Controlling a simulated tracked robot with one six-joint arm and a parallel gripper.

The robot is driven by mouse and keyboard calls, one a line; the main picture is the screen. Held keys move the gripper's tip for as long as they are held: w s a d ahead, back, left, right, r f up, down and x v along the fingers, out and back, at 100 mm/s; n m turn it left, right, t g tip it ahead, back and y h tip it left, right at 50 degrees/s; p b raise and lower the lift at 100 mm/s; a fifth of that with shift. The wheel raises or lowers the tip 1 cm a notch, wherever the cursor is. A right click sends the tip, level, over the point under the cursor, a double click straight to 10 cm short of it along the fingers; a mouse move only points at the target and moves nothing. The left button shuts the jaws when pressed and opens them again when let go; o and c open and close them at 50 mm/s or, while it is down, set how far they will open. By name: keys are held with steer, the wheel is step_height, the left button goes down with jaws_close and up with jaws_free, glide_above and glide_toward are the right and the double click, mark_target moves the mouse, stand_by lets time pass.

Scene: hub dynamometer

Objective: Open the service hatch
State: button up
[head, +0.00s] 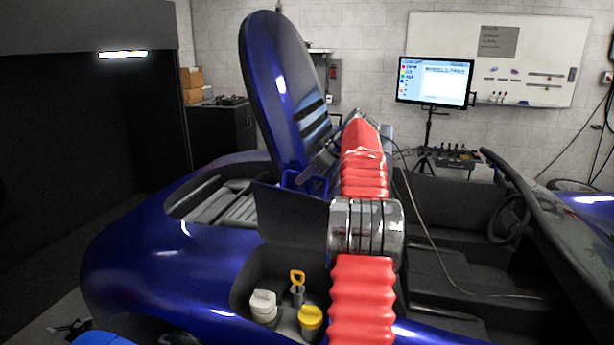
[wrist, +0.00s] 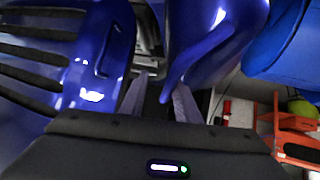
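A long blue panel (head: 280,90) with dark slots stands raised and nearly upright over the blue car's rear opening in the head view; I take it for the service hatch. A slotted blue surface (wrist: 92,60) fills the left of the wrist view. My gripper (wrist: 160,97) shows two grey fingers apart, with a dark gap between them. A tapering blue edge (wrist: 190,72) reaches down between the fingers, close to the right one; I cannot tell whether they touch. In the head view my red-sleeved arm hides the gripper.
An open bay in the car body holds a white cap (head: 263,306), a yellow cap (head: 311,318) and a yellow-handled stick (head: 297,280). A dark flap (head: 290,222) stands behind it. The open cockpit (head: 450,265) lies right of my arm, with a cable across it.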

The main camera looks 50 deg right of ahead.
steer(key=v, duration=1.3)
steer(key=shift+s+r, duration=0.2)
steer(key=shift+s, duration=0.1)
